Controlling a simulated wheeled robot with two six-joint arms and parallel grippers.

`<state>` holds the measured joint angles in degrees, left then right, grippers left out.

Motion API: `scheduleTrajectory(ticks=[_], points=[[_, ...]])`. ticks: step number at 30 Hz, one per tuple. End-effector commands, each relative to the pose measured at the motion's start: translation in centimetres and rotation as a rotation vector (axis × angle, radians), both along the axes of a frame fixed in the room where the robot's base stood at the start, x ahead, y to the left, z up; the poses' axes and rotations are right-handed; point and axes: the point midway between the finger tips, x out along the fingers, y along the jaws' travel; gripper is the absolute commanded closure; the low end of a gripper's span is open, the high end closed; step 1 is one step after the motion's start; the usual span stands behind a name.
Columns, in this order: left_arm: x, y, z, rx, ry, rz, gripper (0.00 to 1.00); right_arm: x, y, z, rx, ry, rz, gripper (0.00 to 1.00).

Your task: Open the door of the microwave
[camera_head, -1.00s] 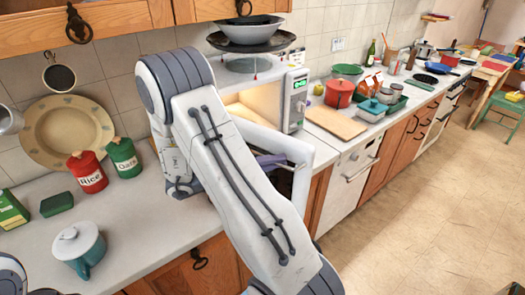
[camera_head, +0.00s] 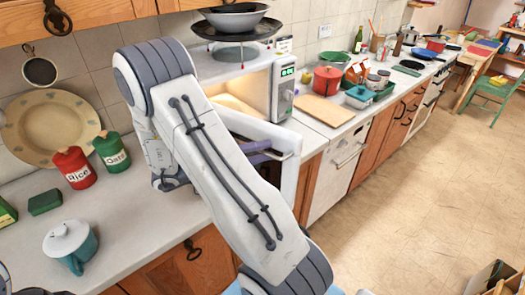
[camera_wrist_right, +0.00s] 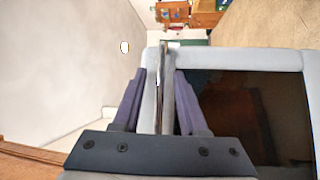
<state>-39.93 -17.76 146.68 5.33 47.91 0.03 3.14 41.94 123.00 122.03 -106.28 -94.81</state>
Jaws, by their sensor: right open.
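The white microwave (camera_head: 284,85) stands on the counter at upper centre in the head view. Its door (camera_head: 262,127) is swung well out towards me, and the lit inside shows behind my right arm. My right gripper (camera_head: 258,153) is at the door, its purple fingers partly hidden by the arm. In the right wrist view, the fingers of my right gripper (camera_wrist_right: 160,78) are apart, one on each side of a narrow upright bar and pale edge of the door. The dark door window (camera_wrist_right: 245,112) lies to the right. I cannot tell if either finger touches. My left gripper is not in view.
A pan and bowl (camera_head: 236,20) are stacked above the microwave. Rice (camera_head: 73,168) and oats (camera_head: 111,151) canisters and a teal mug (camera_head: 72,245) stand on the left counter. A cutting board (camera_head: 325,111) and red pot (camera_head: 327,79) are right. The floor at right is mostly clear.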

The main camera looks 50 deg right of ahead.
Motion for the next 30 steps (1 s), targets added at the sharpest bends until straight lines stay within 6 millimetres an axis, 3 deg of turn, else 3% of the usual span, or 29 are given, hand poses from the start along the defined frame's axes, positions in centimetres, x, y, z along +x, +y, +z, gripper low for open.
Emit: scheduleTrajectory(ticks=[13,15,21,30], points=[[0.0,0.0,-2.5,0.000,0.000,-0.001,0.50,4.8,6.2,-1.4,0.000,-0.002,0.003,0.58],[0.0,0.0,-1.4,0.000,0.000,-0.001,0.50,5.4,6.9,-1.0,0.001,0.001,0.002,0.58],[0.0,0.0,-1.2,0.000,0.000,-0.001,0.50,6.1,7.9,-1.4,0.001,0.001,-0.001,0.58],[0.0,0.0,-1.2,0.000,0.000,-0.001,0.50,6.1,7.9,-1.4,0.001,0.001,-0.001,0.58]])
